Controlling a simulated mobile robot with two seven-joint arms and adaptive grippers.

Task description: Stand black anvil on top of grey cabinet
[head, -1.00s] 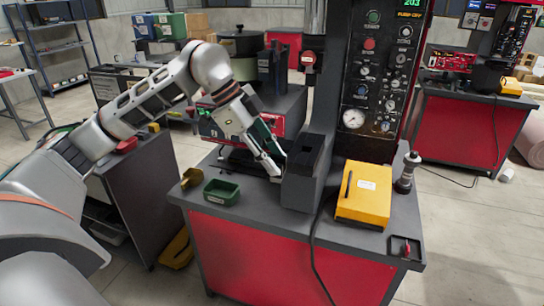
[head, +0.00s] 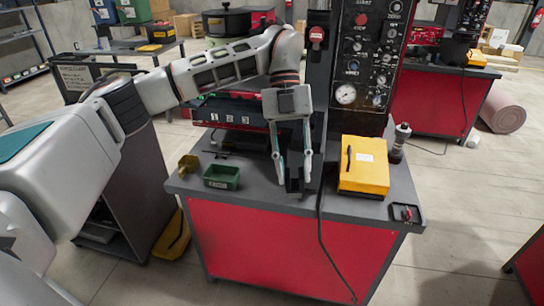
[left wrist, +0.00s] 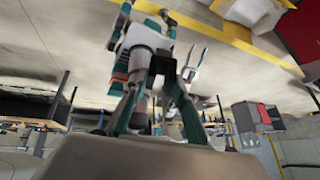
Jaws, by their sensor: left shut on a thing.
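My left gripper (head: 293,178) points down over the red workbench, its two fingers on either side of a dark upright block. This block, which looks like the black anvil (head: 294,184), stands at or just above the bench top; I cannot tell whether it touches. Its upper part is partly hidden by the gripper. A grey cabinet (head: 135,200) stands left of the bench, and my left arm hides most of its top. The left wrist view looks back toward my own body and does not show the block clearly.
On the bench (head: 250,204) are a green bin (head: 221,177), a yellow scoop-like piece (head: 188,165), a yellow box (head: 363,165), a dark cylindrical tool (head: 400,142) and a small tray (head: 407,214). A control panel (head: 362,60) rises behind. A black cable hangs over the front.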

